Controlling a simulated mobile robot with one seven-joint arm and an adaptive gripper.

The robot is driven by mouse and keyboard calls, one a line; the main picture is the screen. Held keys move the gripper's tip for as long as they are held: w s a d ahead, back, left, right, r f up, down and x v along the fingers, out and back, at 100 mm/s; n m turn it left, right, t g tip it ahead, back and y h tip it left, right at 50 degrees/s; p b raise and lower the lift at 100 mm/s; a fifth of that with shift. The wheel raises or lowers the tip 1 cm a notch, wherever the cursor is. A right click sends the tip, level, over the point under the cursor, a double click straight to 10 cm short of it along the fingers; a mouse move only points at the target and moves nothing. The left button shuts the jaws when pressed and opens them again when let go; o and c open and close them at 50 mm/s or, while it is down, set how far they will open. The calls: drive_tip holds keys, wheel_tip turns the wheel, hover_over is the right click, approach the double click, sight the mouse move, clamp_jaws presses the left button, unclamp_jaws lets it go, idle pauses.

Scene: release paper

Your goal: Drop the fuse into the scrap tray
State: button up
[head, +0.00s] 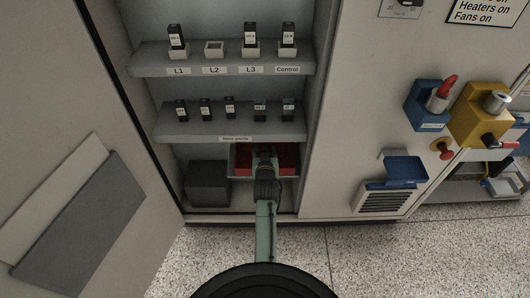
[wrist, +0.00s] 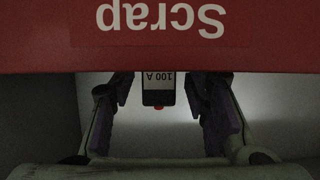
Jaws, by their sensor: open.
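The red scrap tray (head: 288,160) sits in the bottom of the cabinet, partly covered by my arm in the head view. Its front wall with the upside-down "Scrap" label (wrist: 160,20) fills the top of the wrist view. My gripper (head: 264,152) is at the tray. In the wrist view its two purple-padded fingers (wrist: 163,92) stand apart, their tips hidden behind the red wall. A black fuse marked 100 A (wrist: 158,97) is between the fingers with a gap on each side. One end is hidden behind the wall; whether it rests on the tray floor cannot be seen.
A dark grey box (head: 208,183) stands left of the tray. Above are the spare-parts shelf (head: 220,125) with several fuses and the upper shelf, where the L2 holder (head: 214,48) is empty. The open cabinet door (head: 60,130) is at left.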

drive_tip(key=shift+r, duration=0.25)
drive_tip(key=v, duration=1.2)
drive_tip(key=shift+r, duration=0.35)
